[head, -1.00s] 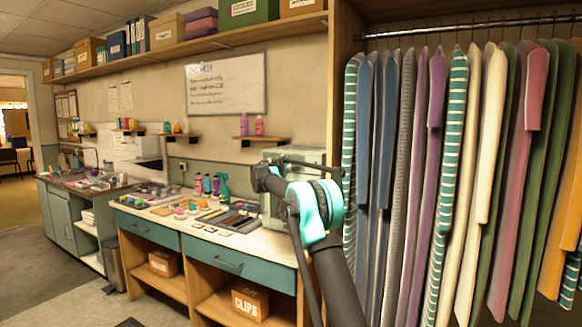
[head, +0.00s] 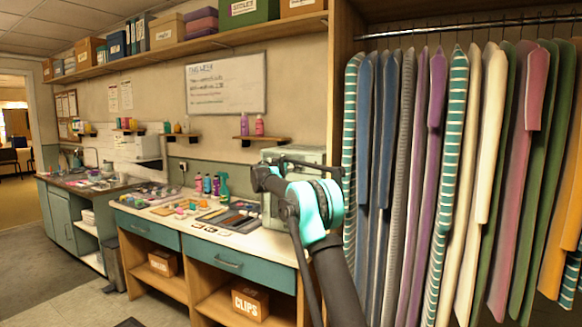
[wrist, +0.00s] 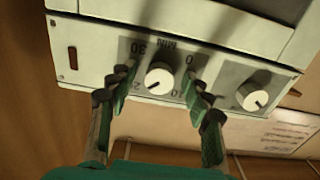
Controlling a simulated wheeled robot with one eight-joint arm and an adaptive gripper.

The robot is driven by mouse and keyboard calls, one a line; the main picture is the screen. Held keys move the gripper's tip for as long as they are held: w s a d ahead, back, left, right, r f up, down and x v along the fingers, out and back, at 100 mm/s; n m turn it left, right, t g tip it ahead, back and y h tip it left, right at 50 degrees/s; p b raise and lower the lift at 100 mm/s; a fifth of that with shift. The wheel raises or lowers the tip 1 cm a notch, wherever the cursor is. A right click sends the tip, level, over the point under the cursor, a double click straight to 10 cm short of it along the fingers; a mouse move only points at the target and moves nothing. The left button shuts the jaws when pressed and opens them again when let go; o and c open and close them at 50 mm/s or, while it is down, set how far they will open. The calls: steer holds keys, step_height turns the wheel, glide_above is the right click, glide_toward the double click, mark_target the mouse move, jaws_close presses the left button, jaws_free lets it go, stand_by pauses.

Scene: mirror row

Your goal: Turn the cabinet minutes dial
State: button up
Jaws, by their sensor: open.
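The minutes dial (wrist: 159,77) is a round cream knob on the cabinet's pale front panel (wrist: 88,58) in the wrist view. "MIN" and numbers are printed around it, and its dark mark points to the picture's lower left. My gripper (wrist: 160,88) is open, with one finger on each side of this dial. I cannot tell whether the fingers touch it. A second cream knob (wrist: 252,97) sits to the right, outside the fingers. In the head view the pale cabinet (head: 312,155) stands on the counter, partly behind my arm, and its dials are hidden.
The counter (head: 262,240) holds a tray of tools (head: 228,217) and several bottles, including a green spray bottle (head: 222,188), left of the cabinet. A rack of hanging garments (head: 455,170) fills the right side. A wooden shelf (head: 258,138) is on the wall behind.

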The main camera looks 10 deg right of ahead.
steer(key=v, duration=1.2)
steer(key=shift+d, duration=0.1)
steer(key=s+d+f+n+g+y, duration=0.1)
steer(key=s+d+f+g, duration=0.1)
steer(key=s+d+f, duration=0.55)
steer(key=s+d+f+n+g+y, duration=0.1)
steer(key=s+d+f+g, duration=0.3)
steer(key=s, duration=0.6)
steer(key=s+d+f+g+y, duration=0.1)
steer(key=s+d+f, duration=0.3)
steer(key=s+f, duration=0.45)
steer(key=s+a+f+n+g+y, duration=0.1)
steer(key=s+f+y, duration=0.1)
steer(key=s+f, duration=0.4)
steer(key=s+a+f+n+g+y, duration=0.1)
steer(key=s+f, duration=0.6)
steer(key=s, duration=0.9)
steer(key=s+a+f+n+g+y, duration=0.1)
steer(key=s+a+f+n+y, duration=0.1)
steer(key=s+f, duration=0.5)
steer(key=s+n+y, duration=0.1)
steer(key=s+y, duration=0.1)
steer(key=s, duration=0.3)
steer(key=shift+a+f+y, duration=0.2)
steer(key=shift+f+y, duration=0.05)
steer(key=shift+y, duration=0.05)
